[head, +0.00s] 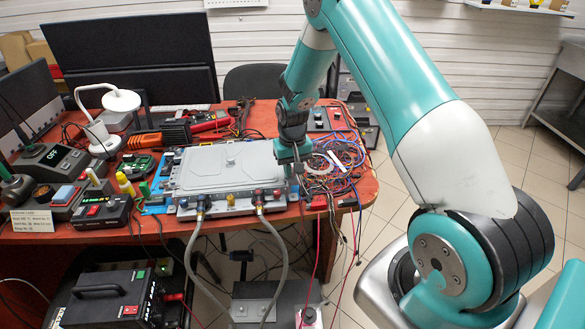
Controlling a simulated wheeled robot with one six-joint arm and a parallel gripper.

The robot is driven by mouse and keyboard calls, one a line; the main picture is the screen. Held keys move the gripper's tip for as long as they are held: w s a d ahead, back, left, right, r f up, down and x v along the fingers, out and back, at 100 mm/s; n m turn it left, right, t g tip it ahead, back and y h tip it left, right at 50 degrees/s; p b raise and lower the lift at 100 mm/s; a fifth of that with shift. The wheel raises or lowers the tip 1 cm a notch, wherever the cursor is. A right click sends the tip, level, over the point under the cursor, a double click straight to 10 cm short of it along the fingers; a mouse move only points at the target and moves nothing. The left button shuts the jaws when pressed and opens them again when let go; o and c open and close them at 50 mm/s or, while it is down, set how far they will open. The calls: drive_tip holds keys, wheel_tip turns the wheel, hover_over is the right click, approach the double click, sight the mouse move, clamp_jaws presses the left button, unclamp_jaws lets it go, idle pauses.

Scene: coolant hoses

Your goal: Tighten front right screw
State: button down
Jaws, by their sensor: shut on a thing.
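A flat grey metal unit (222,168) lies near the table's front edge, with a lid on top and several fittings along its front side. Two grey hoses (276,240) run down from brass-coloured fittings at its front. My gripper (296,168) points down at the unit's right end, near its front right corner. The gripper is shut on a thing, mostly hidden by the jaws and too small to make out. The front right screw cannot be told apart at this size, and I cannot tell whether the held thing touches it.
A tangle of coloured wires (335,165) lies right of the gripper. Devices and a yellow-handled tool (126,184) crowd the left of the red table (150,224). A white lamp (120,100) and dark monitor (130,50) stand behind. A black power unit (110,298) is below.

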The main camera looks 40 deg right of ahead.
drive_tip(key=m, duration=0.4)
drive_tip(key=shift+w+d+r+m, duration=0.1)
drive_tip(key=shift+m, duration=0.3)
idle(0.4)
drive_tip(key=c, duration=1)
unclamp_jaws()
wheel_tip(320, 180, up, 17)
drive_tip(key=b, duration=0.1)
drive_tip(key=shift+r, duration=0.2)
